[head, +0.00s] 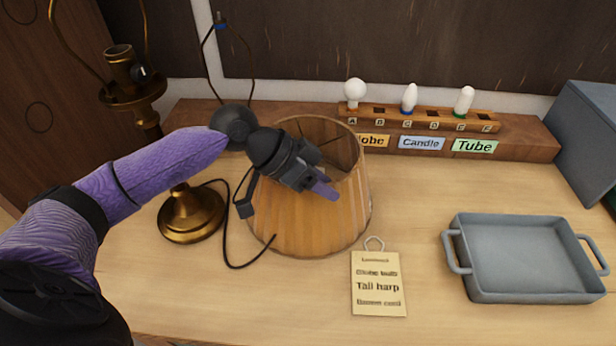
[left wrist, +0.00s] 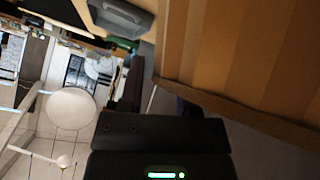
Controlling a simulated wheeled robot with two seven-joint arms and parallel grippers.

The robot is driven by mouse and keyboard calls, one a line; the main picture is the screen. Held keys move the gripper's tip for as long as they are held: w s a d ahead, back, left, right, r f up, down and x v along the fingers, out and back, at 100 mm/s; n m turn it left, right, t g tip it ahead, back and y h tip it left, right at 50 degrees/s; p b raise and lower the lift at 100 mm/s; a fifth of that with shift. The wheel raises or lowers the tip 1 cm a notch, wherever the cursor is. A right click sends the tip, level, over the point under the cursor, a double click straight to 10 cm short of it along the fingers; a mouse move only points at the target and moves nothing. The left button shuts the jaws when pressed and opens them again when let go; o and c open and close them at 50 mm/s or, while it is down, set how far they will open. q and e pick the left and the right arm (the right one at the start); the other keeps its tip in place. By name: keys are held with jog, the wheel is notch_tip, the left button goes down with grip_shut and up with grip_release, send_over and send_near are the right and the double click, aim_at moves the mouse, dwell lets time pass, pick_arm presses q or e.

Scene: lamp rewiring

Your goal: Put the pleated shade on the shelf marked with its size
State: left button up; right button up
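The pleated shade (head: 300,232), tan with vertical panels and an open top, stands on the table in the middle of the head view. Its panelled wall (left wrist: 240,50) and a rim fill the upper right of the left wrist view. My left gripper (head: 322,188) is at the shade's upper rim, with a purple fingertip over the wall. The other finger is hidden, so I cannot tell whether it grips the rim. My right gripper is not in view. No shelf with size marks is clearly visible.
A brass lamp base (head: 190,215) with a black cord stands left of the shade. A bulb rack (head: 425,121) with labels is behind. A tag (head: 379,285) lies in front, and a grey tray (head: 525,260) sits right. Bare table lies between shade and tray.

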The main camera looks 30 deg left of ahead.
pick_arm(q)
grip_shut()
dwell(1.2)
